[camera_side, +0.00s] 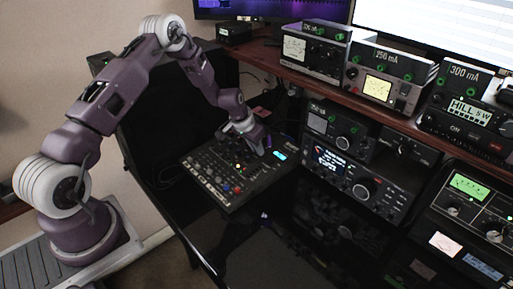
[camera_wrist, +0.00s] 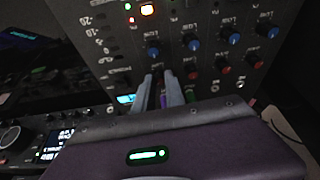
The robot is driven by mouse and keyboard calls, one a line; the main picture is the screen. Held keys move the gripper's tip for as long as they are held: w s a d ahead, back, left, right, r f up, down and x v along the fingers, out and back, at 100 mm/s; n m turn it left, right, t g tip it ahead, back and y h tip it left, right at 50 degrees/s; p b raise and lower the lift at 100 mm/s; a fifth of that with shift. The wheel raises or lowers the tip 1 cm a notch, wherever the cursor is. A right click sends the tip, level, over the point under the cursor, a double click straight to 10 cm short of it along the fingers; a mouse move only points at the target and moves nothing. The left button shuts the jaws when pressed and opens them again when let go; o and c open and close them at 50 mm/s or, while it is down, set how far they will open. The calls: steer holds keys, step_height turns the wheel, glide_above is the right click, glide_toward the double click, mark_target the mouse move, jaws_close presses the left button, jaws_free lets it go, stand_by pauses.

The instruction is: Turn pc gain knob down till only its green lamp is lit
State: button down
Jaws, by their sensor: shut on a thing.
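The black mixer panel (camera_side: 205,190) lies on the desk, with rows of coloured knobs; it fills the top of the wrist view (camera_wrist: 110,60). My gripper (camera_side: 264,151) reaches down onto the panel's far right part. In the wrist view its two grey fingers (camera_wrist: 162,82) are close together, shut on a knob that they mostly hide. A bit of purple (camera_wrist: 163,101) shows between them. I cannot read the knob's label.
A small cyan display (camera_side: 280,156) is near the gripper. Radio units (camera_side: 345,175) stand to the right.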

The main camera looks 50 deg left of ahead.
mark_target(255, 161)
steer(key=n+y, duration=0.1)
steer(key=n, duration=0.5)
steer(key=shift+d+n+g+y, duration=0.15)
steer(key=shift+n+g+y, duration=0.25)
stand_by(0.4)
steer(key=c, duration=1.4)
jaws_free()
steer(key=shift+c, duration=0.2)
steer(key=v, duration=0.7)
steer(key=shift+r, duration=0.1)
